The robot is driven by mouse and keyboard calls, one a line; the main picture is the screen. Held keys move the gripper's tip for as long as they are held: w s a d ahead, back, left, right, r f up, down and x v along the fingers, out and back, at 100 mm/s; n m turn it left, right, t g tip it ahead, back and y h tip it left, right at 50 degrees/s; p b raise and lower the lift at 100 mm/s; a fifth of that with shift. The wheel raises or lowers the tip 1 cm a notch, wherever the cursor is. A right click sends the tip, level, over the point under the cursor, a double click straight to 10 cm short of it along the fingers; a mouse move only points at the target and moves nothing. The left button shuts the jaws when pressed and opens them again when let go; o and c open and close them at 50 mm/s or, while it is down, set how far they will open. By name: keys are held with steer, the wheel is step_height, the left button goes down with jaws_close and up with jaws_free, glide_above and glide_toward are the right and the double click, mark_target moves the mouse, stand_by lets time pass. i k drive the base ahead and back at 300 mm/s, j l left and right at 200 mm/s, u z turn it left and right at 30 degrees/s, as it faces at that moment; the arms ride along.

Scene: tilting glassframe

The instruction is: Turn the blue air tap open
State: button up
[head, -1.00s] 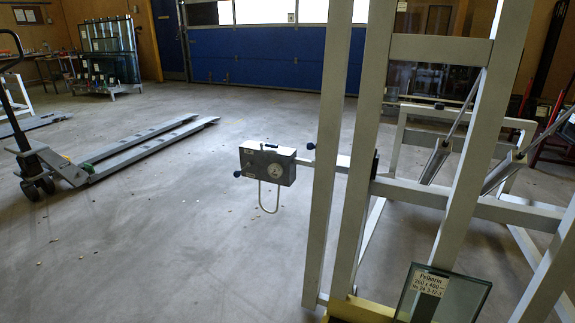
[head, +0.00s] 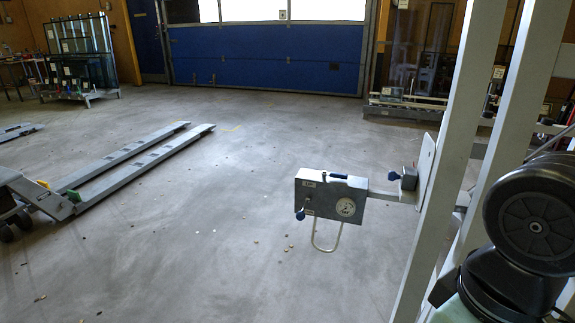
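A grey control box (head: 330,197) with a round dial (head: 345,207) is mounted on a bar from the grey upright frame (head: 470,120), right of centre. Several small blue parts show. One blue knob (head: 300,215) sticks out at the box's lower left. A blue lever (head: 337,176) lies along the box's top. Another blue part (head: 408,172) sits on the bar near the upright. I cannot tell for sure which is the air tap, or its setting. A pale looped hose (head: 327,240) hangs under the box. My arm shows at the right edge; my gripper is not in view.
A pallet truck (head: 140,165) stands on the floor at left. A rack with glass panes (head: 80,55) stands at back left. A blue door (head: 265,60) closes the back. The floor (head: 200,240) left of the box is mostly clear, with small bits scattered.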

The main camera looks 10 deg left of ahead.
mark_target(334, 175)
steer(key=i+j+u, duration=0.15)
steer(key=j, duration=0.25)
steer(key=i+j, duration=0.8)
steer(key=j, duration=0.2)
